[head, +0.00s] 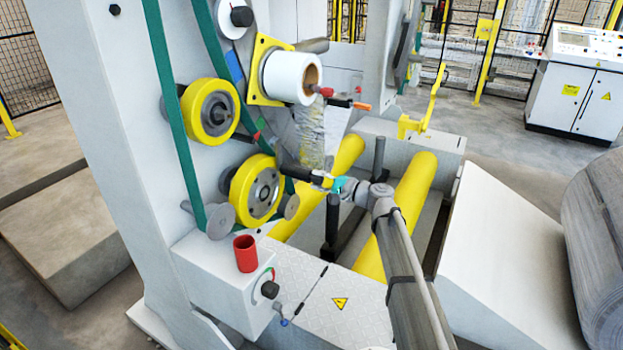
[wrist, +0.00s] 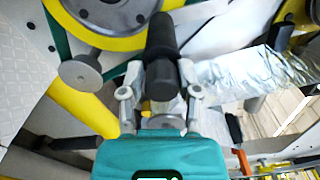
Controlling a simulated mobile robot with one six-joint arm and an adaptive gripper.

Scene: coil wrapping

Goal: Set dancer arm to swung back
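A black cylindrical bar (wrist: 161,45), which looks like the dancer arm's handle, sticks out toward the wrist camera. In the head view the black bar (head: 300,174) juts right from beside the lower yellow-rimmed wheel (head: 257,190). My gripper (wrist: 160,75) has a finger on each side of the bar's end. The fingers are very close to it; whether they press on it cannot be told. In the head view my gripper (head: 322,181) is at the bar's free end. The dancer arm's pivot is not clearly visible.
A film roll (head: 290,77) and a black lever with an orange tip (head: 350,104) are above my gripper. Wrinkled film (head: 309,137) hangs close behind it. Yellow rollers (head: 410,190) lie below. A red cup (head: 245,253) stands on the front box.

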